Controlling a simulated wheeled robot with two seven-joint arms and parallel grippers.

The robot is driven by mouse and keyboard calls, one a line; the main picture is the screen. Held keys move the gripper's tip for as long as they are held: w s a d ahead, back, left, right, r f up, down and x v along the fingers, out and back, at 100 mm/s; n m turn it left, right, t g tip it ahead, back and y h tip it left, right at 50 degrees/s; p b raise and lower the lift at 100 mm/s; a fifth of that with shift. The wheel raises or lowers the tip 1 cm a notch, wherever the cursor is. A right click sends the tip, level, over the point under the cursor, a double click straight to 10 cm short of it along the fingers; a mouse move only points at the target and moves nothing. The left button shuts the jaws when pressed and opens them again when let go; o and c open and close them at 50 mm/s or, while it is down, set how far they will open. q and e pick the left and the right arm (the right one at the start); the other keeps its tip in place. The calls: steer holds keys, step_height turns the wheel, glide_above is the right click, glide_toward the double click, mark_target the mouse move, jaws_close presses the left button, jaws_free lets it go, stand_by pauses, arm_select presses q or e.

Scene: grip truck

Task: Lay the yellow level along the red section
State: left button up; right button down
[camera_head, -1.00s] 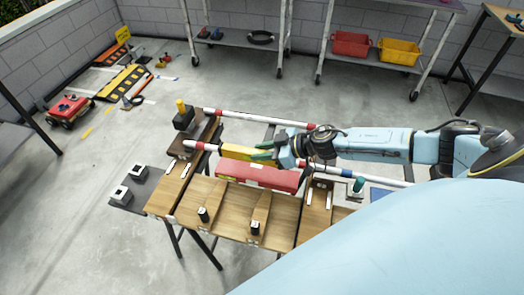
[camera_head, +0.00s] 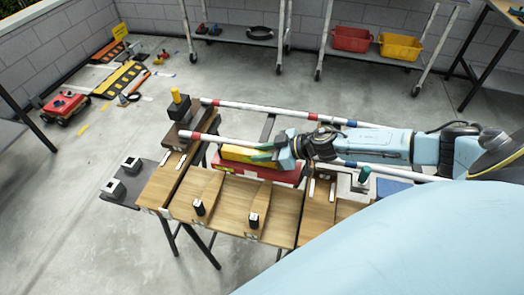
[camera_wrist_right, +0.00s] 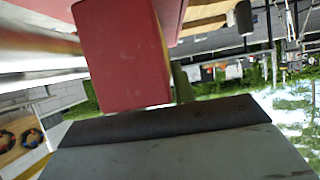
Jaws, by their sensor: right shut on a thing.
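The yellow level (camera_head: 238,154) is a long yellow bar, seen in the head view over the far-left part of the red section. The red section (camera_head: 230,171) is a long red block on the wooden trestle table; its end also shows large in the right wrist view (camera_wrist_right: 125,58). My right gripper (camera_head: 268,156) is shut on the level near its right part, and its fingers hide some of it. The level runs roughly along the red section, at or just above its top; I cannot tell if they touch. My left gripper is not in view.
A dark block with a yellow knob (camera_head: 179,107) stands at the table's far left corner. Wooden boards with small dark posts (camera_head: 254,220) lie in front. A teal-topped post (camera_head: 364,176) stands to the right.

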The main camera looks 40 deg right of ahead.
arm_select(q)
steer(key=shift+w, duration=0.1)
arm_select(e)
steer(key=c, duration=1.1)
jaws_free()
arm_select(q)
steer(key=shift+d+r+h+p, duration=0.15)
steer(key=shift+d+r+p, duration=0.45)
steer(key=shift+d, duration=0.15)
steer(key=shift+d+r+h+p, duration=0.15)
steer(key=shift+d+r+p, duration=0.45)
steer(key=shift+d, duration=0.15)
arm_select(e)
steer(key=shift+v, duration=6.7)
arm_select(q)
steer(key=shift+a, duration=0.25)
arm_select(e)
steer(key=shift+a, duration=0.1)
steer(key=shift+s, duration=0.1)
